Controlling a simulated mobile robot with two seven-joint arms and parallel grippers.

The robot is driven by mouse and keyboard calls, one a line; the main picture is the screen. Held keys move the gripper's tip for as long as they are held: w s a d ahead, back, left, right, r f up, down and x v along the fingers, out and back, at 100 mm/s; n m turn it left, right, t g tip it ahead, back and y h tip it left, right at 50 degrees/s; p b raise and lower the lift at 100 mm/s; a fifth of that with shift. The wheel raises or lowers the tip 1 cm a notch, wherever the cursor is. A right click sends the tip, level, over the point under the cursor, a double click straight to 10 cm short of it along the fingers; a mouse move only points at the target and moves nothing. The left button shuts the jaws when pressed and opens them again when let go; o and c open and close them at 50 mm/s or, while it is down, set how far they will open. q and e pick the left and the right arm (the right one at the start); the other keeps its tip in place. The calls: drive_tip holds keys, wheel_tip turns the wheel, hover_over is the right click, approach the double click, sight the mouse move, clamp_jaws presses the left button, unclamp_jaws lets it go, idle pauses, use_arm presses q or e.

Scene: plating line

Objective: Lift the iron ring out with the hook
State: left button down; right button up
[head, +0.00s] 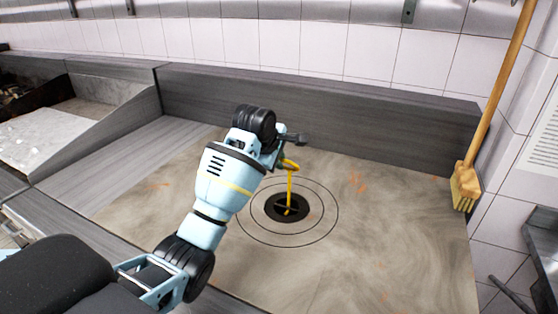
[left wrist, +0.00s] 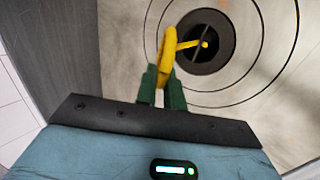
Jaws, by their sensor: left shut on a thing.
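My left gripper (head: 283,160) is shut on the yellow hook (head: 290,186) by its upper end. The hook points down to the round dark opening (head: 272,208) in the worktop, and its lower end shows against the dark inside. In the left wrist view the green fingertips (left wrist: 162,82) grip the hook's yellow handle (left wrist: 167,52), and its tip shows over the opening (left wrist: 221,30). I cannot make out the iron ring as a separate thing from the dark rim and inside of the opening, nor whether the hook touches it. My right gripper is not in view.
Thin circles surround the opening on the stained worktop (head: 400,240). A grey upstand (head: 330,108) runs along the back below a tiled wall. A broom (head: 467,185) leans at the right. A walled metal trough (head: 90,105) lies at the left. The worktop right of the opening is clear.

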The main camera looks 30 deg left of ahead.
use_arm(q)
drive_tip(key=shift+r, duration=0.15)
drive_tip(key=shift+r, duration=4.3)
drive_tip(key=shift+s+d, duration=0.2)
drive_tip(key=shift+d, duration=0.65)
drive_tip(key=shift+s+d, duration=0.15)
drive_tip(key=shift+d, duration=0.65)
drive_tip(key=shift+s+d, duration=0.2)
drive_tip(key=shift+d, duration=0.65)
drive_tip(key=shift+s+d, duration=0.2)
drive_tip(key=shift+d, duration=0.65)
drive_tip(key=shift+s+d, duration=0.15)
drive_tip(key=shift+d, duration=0.65)
drive_tip(key=shift+s+d, duration=0.2)
drive_tip(key=shift+d, duration=0.75)
